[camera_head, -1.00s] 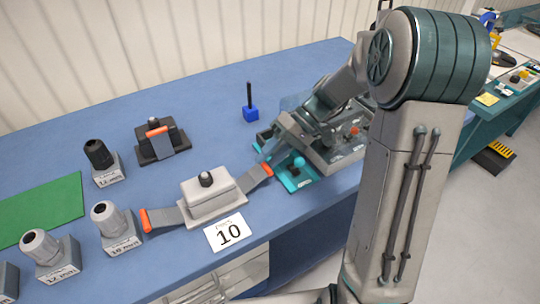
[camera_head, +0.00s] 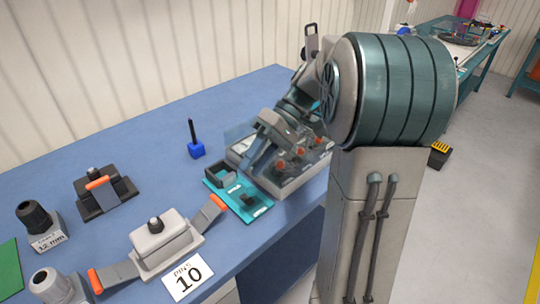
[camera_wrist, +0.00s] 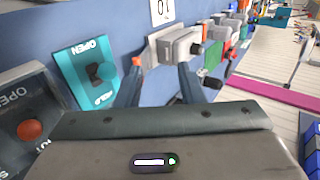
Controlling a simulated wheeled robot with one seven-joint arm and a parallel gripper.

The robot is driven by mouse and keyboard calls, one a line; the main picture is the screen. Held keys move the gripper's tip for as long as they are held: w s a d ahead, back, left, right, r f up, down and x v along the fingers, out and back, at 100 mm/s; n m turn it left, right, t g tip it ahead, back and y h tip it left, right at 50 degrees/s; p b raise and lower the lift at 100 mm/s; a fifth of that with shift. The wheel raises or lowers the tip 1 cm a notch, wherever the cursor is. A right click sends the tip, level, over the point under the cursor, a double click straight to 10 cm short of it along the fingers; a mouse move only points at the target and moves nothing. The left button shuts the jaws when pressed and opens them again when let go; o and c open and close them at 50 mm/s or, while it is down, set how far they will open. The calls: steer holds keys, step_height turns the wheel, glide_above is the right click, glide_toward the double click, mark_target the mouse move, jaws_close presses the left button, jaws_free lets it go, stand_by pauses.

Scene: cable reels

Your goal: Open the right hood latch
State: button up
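The grey hood (camera_head: 160,242) sits on the blue bench behind a card marked 10. Its right latch (camera_head: 208,213), a grey arm with an orange tip, sticks out toward my gripper. The left latch (camera_head: 113,275) sticks out on the other side. Both latches look splayed outward. My gripper (camera_head: 260,152) is to the right of the right latch, above the bench and apart from it. In the wrist view its two fingers (camera_wrist: 160,80) are spread with nothing between them. The right latch's orange tip (camera_wrist: 137,62) and the hood (camera_wrist: 180,45) lie beyond the fingertips.
A teal plate (camera_head: 243,199) marked OPEN lies between hood and gripper. A grey box with orange knobs (camera_head: 290,182) is under my arm. A dark hood (camera_head: 103,192), a blue holder (camera_head: 196,150) and grey cable glands (camera_head: 50,284) stand around.

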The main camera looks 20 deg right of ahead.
steer(key=d+r, duration=0.1)
steer(key=s+d+r, duration=0.1)
steer(key=d, duration=0.1)
steer(key=shift+s, duration=0.1)
stand_by(0.4)
steer(key=s+a+f+m+t+h, duration=0.3)
steer(key=s+f+t+h, duration=0.3)
steer(key=s+h, duration=0.3)
steer(key=shift+s+f+m+t+p, duration=0.3)
steer(key=shift+s+m+t+p, duration=0.15)
steer(key=shift+m, duration=0.45)
